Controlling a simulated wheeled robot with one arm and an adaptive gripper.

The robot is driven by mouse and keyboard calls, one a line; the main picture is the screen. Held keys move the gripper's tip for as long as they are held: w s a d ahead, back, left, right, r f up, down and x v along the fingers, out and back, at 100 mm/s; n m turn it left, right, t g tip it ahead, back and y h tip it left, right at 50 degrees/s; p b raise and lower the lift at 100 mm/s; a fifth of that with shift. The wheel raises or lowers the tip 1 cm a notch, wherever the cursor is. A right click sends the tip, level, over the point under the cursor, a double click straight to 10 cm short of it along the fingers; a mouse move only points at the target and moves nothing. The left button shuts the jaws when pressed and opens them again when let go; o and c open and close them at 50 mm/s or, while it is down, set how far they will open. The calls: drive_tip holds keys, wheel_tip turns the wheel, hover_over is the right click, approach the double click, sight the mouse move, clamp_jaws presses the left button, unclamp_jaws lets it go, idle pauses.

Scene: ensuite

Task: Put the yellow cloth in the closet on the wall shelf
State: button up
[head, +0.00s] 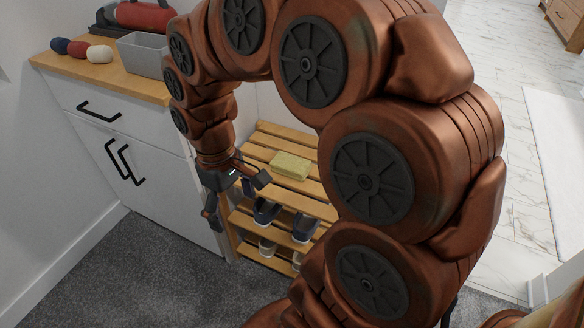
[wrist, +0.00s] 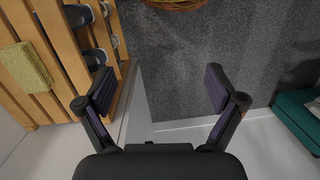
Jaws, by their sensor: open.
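The yellow cloth (head: 291,166) lies folded on the top slats of a wooden shoe rack (head: 262,141) in the head view. In the wrist view the cloth (wrist: 25,67) is at the left edge, on the rack's slats (wrist: 62,50). My gripper (head: 238,196) is open and empty, in front of and to the left of the cloth, apart from it. In the wrist view its two fingers (wrist: 160,90) are spread wide with grey carpet and a white surface beyond them. I cannot make out a wall shelf in either view.
A white cabinet (head: 140,165) with a wooden top stands left of the rack. A grey bin (head: 143,55) and rolled items (head: 78,49) are on it. Shoes (head: 303,229) sit on the rack's lower tier.

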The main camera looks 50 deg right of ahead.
drive_tip(key=w+d+f+n+t+b, duration=0.1)
drive_tip(key=w+d+f+b, duration=0.15)
drive_tip(key=w+d, duration=0.85)
hover_over(287, 161)
drive_tip(key=shift+t, duration=0.3)
wheel_tip(287, 161, down, 4)
drive_tip(key=shift+a+f, duration=0.1)
drive_tip(key=shift+f, duration=0.45)
drive_tip(key=shift+f+b, duration=1.2)
drive_tip(key=shift+f, duration=2.4)
drive_tip(key=c, duration=1.3)
drive_tip(key=shift+c, duration=0.2)
drive_tip(key=shift+r, duration=0.1)
